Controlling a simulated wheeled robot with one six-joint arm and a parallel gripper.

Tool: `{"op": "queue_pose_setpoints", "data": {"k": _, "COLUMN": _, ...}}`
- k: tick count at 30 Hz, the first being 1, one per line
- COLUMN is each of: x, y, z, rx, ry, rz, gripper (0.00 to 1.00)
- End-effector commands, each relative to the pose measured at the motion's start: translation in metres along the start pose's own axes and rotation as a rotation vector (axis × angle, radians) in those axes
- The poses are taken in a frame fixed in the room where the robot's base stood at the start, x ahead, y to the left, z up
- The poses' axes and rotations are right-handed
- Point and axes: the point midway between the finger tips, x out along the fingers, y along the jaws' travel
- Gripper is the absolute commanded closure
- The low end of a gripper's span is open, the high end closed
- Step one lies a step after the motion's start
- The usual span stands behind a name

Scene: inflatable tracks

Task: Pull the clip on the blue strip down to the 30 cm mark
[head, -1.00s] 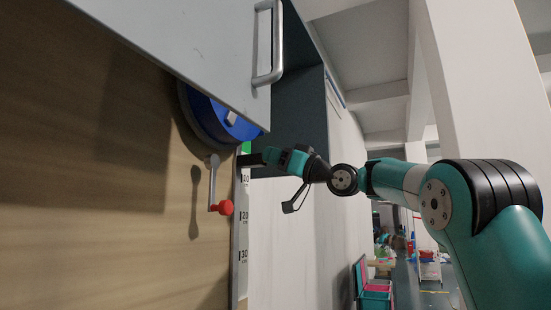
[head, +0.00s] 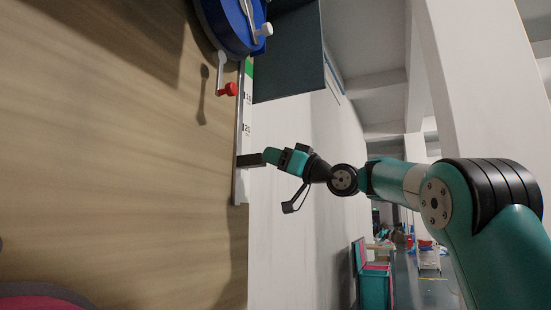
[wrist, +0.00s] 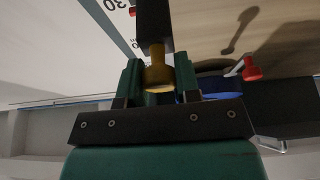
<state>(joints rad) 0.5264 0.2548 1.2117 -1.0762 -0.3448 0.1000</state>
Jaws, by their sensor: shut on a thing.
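My gripper (head: 272,156) is shut on the clip, a dark bar (head: 250,159) reaching left across the white scale (head: 246,112). In the wrist view the fingers (wrist: 158,82) close around a gold knob (wrist: 157,72) below a black block (wrist: 153,27). In the head view the clip lies below the 20 mark (head: 248,128), and the 30 mark is not visible there. The wrist view shows a 30 label (wrist: 108,5) left of the block; exact alignment is unclear.
A blue drum (head: 226,25) and a crank with a red knob (head: 229,89) sit on the wooden panel above. A pink-topped round thing (head: 40,298) is at the lower left. A white wall (head: 295,230) is behind my gripper. The panel beside the clip is bare.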

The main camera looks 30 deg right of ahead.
Motion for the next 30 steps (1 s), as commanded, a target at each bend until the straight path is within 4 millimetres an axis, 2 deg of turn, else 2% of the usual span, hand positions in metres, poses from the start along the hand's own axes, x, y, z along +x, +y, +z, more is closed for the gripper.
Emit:
{"op": "queue_pose_setpoints", "data": {"k": 2, "x": -0.003, "y": 0.000, "z": 0.006, "rx": -0.001, "ry": 0.000, "rz": 0.001, "gripper": 1.00}}
{"op": "queue_pose_setpoints", "data": {"k": 12, "x": -0.002, "y": 0.001, "z": 0.005, "rx": -0.001, "ry": 0.000, "rz": 0.002, "gripper": 1.00}}
{"op": "queue_pose_setpoints", "data": {"k": 13, "x": -0.002, "y": 0.001, "z": 0.005, "rx": -0.001, "ry": 0.000, "rz": 0.002, "gripper": 0.67}}
{"op": "queue_pose_setpoints", "data": {"k": 16, "x": -0.002, "y": 0.000, "z": 0.005, "rx": -0.001, "ry": 0.000, "rz": 0.001, "gripper": 0.45}}
{"op": "queue_pose_setpoints", "data": {"k": 25, "x": -0.004, "y": 0.000, "z": 0.005, "rx": -0.001, "ry": 0.000, "rz": 0.001, "gripper": 0.45}}
{"op": "queue_pose_setpoints", "data": {"k": 30, "x": -0.023, "y": 0.001, "z": 0.007, "rx": -0.004, "ry": 0.001, "rz": 0.004, "gripper": 0.45}}
